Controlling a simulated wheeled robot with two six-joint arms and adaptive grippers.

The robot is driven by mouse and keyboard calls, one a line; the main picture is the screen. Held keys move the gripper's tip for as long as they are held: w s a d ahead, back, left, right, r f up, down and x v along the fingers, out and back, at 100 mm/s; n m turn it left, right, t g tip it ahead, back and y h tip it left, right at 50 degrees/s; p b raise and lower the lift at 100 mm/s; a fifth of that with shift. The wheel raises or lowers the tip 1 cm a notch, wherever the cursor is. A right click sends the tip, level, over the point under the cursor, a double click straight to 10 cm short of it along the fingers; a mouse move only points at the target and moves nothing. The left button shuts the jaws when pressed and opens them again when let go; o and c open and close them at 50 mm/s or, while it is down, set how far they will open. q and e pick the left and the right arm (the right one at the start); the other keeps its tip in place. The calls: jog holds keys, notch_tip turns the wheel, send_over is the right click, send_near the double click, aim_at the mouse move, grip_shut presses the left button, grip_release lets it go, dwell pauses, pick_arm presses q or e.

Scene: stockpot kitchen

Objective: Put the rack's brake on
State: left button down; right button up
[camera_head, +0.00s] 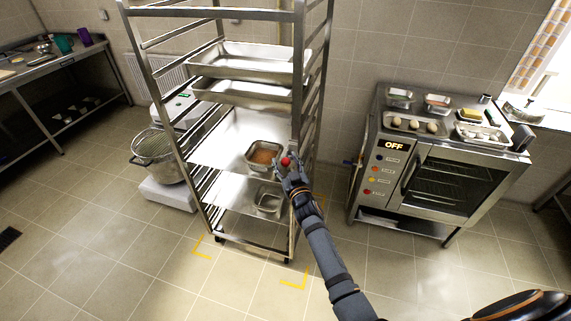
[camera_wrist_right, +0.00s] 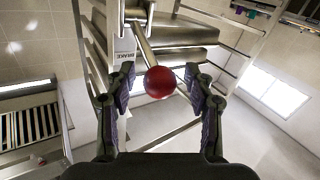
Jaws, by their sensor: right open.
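The metal rack (camera_head: 297,60) stands upright in the middle of the head view, with trays on its levels. A red ball-shaped knob (camera_head: 285,162) shows at its right front post; in the right wrist view the red knob (camera_wrist_right: 159,82) sits at the end of a metal lever. A label reading "BRAKE" (camera_wrist_right: 126,82) is on the post beside it. My right gripper (camera_head: 291,172) is at the knob; in the wrist view its open fingers (camera_wrist_right: 162,92) stand on both sides of the knob, with gaps visible. My left gripper is out of view.
An oven (camera_head: 455,185) with an "OFF" display stands right of the rack, with trays of food on top. A stockpot (camera_head: 158,155) stands to the left. Yellow corner marks (camera_head: 293,284) are on the floor by the rack's base. The front floor is clear.

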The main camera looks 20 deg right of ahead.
jog(key=shift+w, duration=0.15)
grip_shut()
dwell(0.4)
